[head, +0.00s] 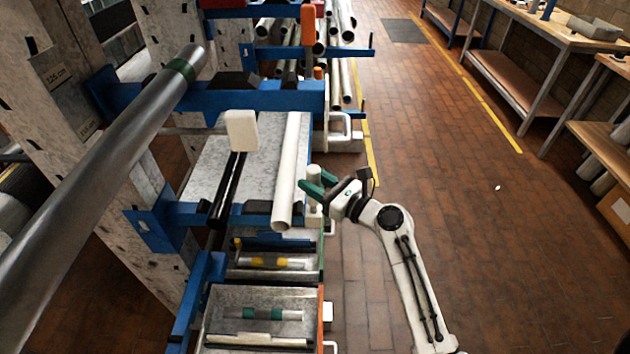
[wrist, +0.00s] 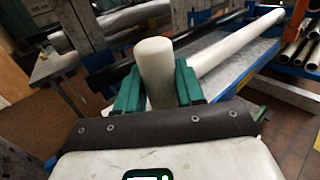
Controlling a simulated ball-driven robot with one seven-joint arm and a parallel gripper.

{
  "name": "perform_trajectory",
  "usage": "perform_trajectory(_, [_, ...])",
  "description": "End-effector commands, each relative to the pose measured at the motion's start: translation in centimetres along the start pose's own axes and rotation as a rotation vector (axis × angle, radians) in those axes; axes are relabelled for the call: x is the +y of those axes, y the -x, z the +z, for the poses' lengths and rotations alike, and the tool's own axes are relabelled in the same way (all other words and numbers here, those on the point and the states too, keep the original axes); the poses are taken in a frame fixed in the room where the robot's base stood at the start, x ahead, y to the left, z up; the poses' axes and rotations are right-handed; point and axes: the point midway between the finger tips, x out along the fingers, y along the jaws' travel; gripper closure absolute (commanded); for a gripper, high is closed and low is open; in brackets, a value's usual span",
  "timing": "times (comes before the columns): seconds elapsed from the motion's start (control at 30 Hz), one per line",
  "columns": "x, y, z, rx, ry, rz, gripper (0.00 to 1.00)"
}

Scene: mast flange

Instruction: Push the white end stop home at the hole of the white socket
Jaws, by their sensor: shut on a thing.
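The white end stop (wrist: 155,62) is a plain pale cylinder standing between the green fingers of my gripper (wrist: 158,80) in the wrist view. My gripper (head: 317,184) is shut on it; in the head view the end stop (head: 314,204) shows just right of a long white tube. The white tube (head: 290,165) lies on the grey rack shelf, its near end at the shelf's front edge. A white block (head: 241,130) sits at the far end of a black rod, left of the tube. I cannot tell which white part is the socket, and no hole is visible.
Blue rack arms (head: 250,97) and trays (head: 262,318) surround the shelf. The brick floor (head: 450,200) on the right is open, with workbenches (head: 530,45) beyond.

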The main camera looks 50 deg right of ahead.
Motion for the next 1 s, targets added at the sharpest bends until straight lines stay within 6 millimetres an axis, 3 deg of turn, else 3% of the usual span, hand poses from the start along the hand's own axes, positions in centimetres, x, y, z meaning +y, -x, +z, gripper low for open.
perform_trajectory(1.0, [0.0, 0.0, -2.4, 0.0, 0.0, 0.0, 0.97])
